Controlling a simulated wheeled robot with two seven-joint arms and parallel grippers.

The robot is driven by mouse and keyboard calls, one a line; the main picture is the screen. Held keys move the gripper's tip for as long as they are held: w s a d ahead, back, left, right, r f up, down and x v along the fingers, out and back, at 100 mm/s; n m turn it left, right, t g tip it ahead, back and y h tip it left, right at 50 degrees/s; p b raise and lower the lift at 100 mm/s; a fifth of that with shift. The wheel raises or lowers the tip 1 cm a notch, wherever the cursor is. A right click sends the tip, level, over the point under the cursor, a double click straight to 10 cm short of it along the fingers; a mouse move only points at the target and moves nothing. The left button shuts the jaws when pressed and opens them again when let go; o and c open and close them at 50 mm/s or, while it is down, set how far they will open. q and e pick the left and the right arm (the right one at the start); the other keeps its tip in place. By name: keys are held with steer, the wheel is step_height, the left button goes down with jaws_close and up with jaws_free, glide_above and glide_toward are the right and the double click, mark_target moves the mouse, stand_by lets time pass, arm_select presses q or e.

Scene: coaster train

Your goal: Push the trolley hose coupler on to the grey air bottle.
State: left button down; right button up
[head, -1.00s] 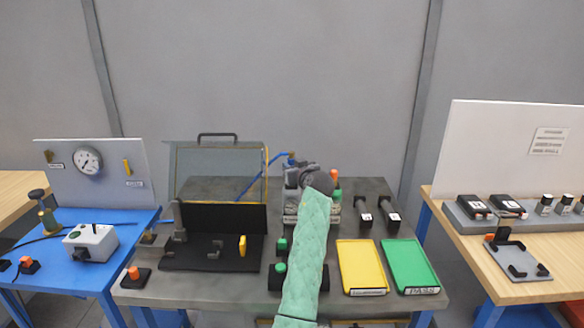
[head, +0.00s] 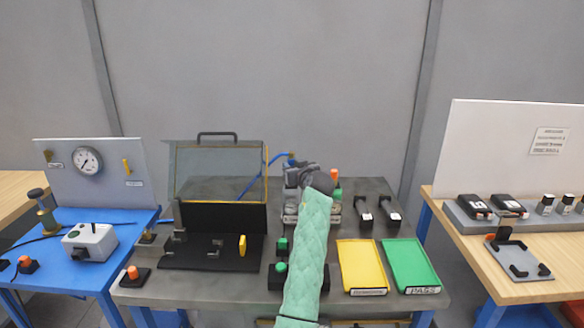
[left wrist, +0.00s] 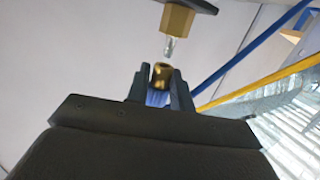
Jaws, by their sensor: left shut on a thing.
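In the left wrist view my left gripper (left wrist: 161,86) is shut on the brass hose coupler (left wrist: 161,73), which has a blue part below it between the fingers. A silver nipple (left wrist: 169,49) under a brass hex fitting (left wrist: 178,19) on a dark body is just beyond the coupler's mouth. The two look apart and slightly offset; the exact gap is hard to tell. In the head view my left gripper (head: 309,177) is at the back of the grey bench, by the end of the blue hose (head: 270,170). It partly hides the grey equipment there. The air bottle is not clearly made out. My right gripper is not in view.
A clear-lidded black case (head: 210,252) stands open to the left. A yellow tray (head: 362,266) and a green tray (head: 409,264) lie to the right, with black-handled items behind them. An orange-topped part (head: 334,174) stands close right of my gripper.

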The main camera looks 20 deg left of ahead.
arm_select(q)
steer(key=shift+f+b, duration=1.25)
steer(key=shift+f, duration=0.25)
stand_by(0.5)
steer(key=c, duration=1.1)
jaws_free()
steer(key=shift+c, duration=0.2)
steer(key=shift+s, duration=0.1)
